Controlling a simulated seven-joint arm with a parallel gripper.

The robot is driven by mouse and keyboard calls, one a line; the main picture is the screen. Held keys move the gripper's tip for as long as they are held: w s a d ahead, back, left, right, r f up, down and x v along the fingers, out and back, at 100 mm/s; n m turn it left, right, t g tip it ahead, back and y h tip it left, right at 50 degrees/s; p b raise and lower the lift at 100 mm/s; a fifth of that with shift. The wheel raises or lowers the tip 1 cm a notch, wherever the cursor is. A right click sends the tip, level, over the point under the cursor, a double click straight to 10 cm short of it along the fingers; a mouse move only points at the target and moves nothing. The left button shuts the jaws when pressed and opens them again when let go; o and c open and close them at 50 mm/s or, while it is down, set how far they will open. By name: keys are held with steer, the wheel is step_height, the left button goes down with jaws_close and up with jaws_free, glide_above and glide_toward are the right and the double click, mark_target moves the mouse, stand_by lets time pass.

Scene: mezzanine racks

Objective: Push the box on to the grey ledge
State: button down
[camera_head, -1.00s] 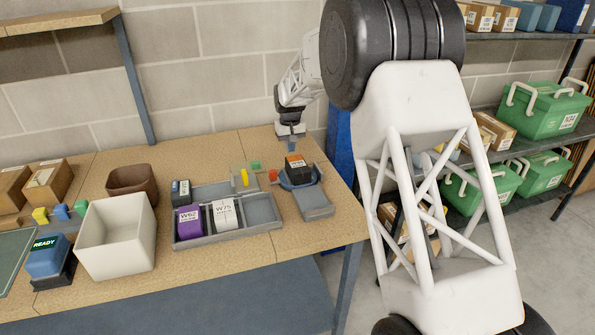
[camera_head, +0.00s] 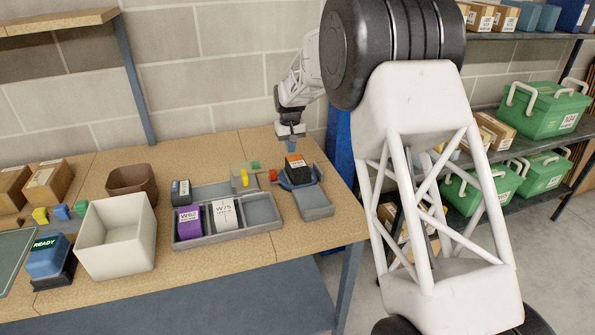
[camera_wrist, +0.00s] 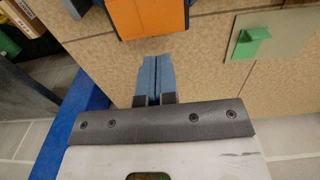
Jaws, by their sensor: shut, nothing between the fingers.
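The box (camera_head: 298,169), orange on top with black sides, sits on a blue-grey holder (camera_head: 285,184) near the right end of the bench. The grey ledge (camera_head: 315,205) lies just in front of it, toward the bench's front edge. My gripper (camera_head: 292,149) is behind the box, on its wall side, with its fingers pointing down. In the wrist view, the blue fingers (camera_wrist: 155,80) are shut together and empty. The box's orange face (camera_wrist: 147,16) shows just beyond the fingertips, with a small gap. The ledge is not clearly visible in the wrist view.
A grey compartment tray (camera_head: 228,238) with a purple and a white box stands left of the ledge. A small plate with a green block (camera_wrist: 252,40) lies beside the box. A cream bin (camera_head: 118,258) and brown pot (camera_head: 133,181) stand farther left. The bench's right edge is close.

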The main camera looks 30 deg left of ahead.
mark_target(291, 157)
steer(key=shift+f, duration=2.95)
steer(key=shift+r, duration=0.35)
steer(key=shift+r, duration=0.35)
steer(key=shift+r, duration=0.15)
steer(key=shift+s+d, duration=0.2)
steer(key=shift+s+d, duration=0.2)
steer(key=shift+s+d, duration=0.2)
stand_by(0.7)
steer(key=shift+s+d, duration=0.25)
steer(key=shift+s+d, duration=0.1)
stand_by(1.0)
